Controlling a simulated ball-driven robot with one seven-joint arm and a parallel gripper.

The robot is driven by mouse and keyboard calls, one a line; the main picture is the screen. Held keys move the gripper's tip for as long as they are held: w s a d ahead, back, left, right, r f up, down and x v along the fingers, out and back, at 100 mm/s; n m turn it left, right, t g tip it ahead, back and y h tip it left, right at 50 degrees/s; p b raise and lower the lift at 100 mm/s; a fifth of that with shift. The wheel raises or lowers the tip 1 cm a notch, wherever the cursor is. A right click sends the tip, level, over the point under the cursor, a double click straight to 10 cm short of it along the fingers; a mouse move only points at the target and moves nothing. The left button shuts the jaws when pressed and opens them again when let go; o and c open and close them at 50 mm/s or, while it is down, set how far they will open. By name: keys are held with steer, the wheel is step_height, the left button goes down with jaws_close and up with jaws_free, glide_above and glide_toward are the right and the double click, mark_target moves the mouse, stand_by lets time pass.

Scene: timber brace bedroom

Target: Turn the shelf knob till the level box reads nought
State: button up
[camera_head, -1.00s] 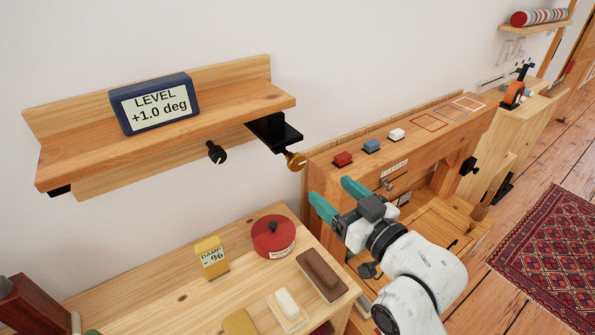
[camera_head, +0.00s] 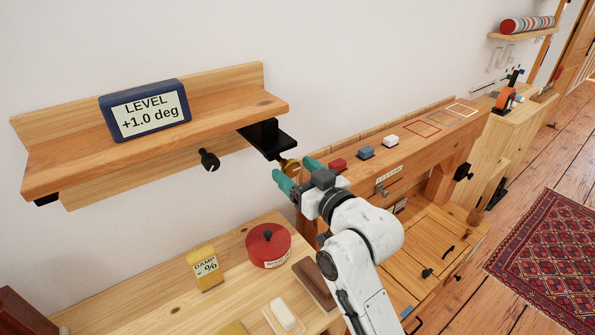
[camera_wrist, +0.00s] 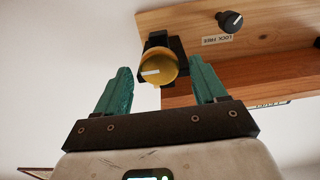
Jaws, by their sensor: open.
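The wooden shelf (camera_head: 160,148) is on the wall at the left of the head view. The blue level box (camera_head: 146,108) on it reads LEVEL +1.0 deg. The brass shelf knob (camera_head: 289,167) sits below the black bracket at the shelf's right end, partly hidden by my gripper. In the wrist view the knob (camera_wrist: 157,68) shows whole, with a white mark, between and beyond the fingertips. My gripper (camera_wrist: 161,80) is open, with green fingers on either side of the knob and apart from it. It also shows in the head view (camera_head: 294,173).
A black knob (camera_head: 209,160) is under the shelf; in the wrist view its label (camera_wrist: 217,40) reads LOCK FREE. Below stand a red round tin (camera_head: 268,246) and a yellow DAMP box (camera_head: 205,268). A bench with coloured blocks (camera_head: 365,153) is to the right.

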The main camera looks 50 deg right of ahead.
steer(key=c, duration=1)
steer(key=shift+c, duration=0.2)
steer(key=shift+m, duration=0.3)
steer(key=m+p, duration=0.2)
steer(key=m, duration=0.2)
steer(key=shift+r, duration=0.1)
steer(key=m+p, duration=0.2)
steer(key=m, duration=0.3)
steer(key=shift+d, duration=0.15)
steer(key=m+p, duration=0.3)
steer(key=m, duration=0.2)
steer(key=shift+p, duration=0.4)
steer(key=shift+f+m+p, duration=0.15)
steer(key=shift+m+p, duration=0.45)
steer(key=shift+m, duration=0.2)
steer(key=shift+f+m+p, duration=0.15)
steer(key=shift+m+p, duration=0.4)
steer(key=shift+m, duration=0.25)
